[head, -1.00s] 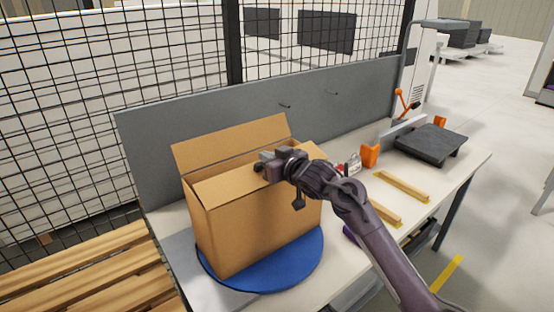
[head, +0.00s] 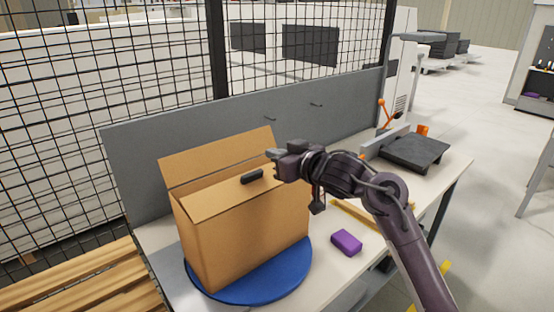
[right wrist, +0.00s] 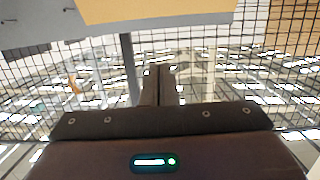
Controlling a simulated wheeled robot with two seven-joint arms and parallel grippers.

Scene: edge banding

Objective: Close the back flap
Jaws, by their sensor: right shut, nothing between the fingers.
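A brown cardboard box (head: 250,232) stands on a blue round turntable (head: 290,282). Its back flap (head: 222,157) stands up, leaning back toward the grey panel. The front flap (head: 215,197) lies folded over the top, with a dark gap behind it. My right gripper (head: 273,156) is shut and empty, above the right end of the box beside the back flap's right edge. Its closed fingers also show in the right wrist view (right wrist: 160,85), with a tan cardboard surface (right wrist: 155,10) at the top. My left gripper is not in view.
A small dark bar (head: 252,177) shows over the front flap; I cannot tell what it is. A purple block (head: 346,242) lies on the table right of the box. A grey panel (head: 130,165) stands behind the box. A dark tray (head: 415,152) sits farther right.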

